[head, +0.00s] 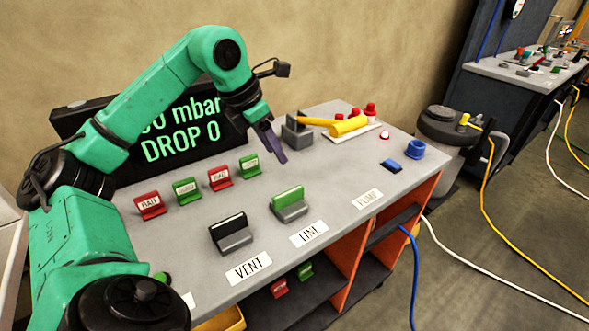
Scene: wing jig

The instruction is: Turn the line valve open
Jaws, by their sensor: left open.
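The line valve (289,201) is a grey block with a green upright paddle, standing behind the LINE label (309,233) on the grey bench top. Next to it on the left, a similar valve with a black paddle (228,228) stands behind the VENT label (248,268). My left gripper (275,150) hangs above the back of the bench, behind the line valve and apart from it. Its fingers point down. It is open, with nothing seen in it. My right gripper is out of view.
A dark display (180,128) reads "DROP 0", its upper line partly covered by my left arm. Red and green tags (219,178) stand before it. A yellow-handled tool (348,125) and red knobs lie at the back right. The bench is clear near the PUMP label (369,198).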

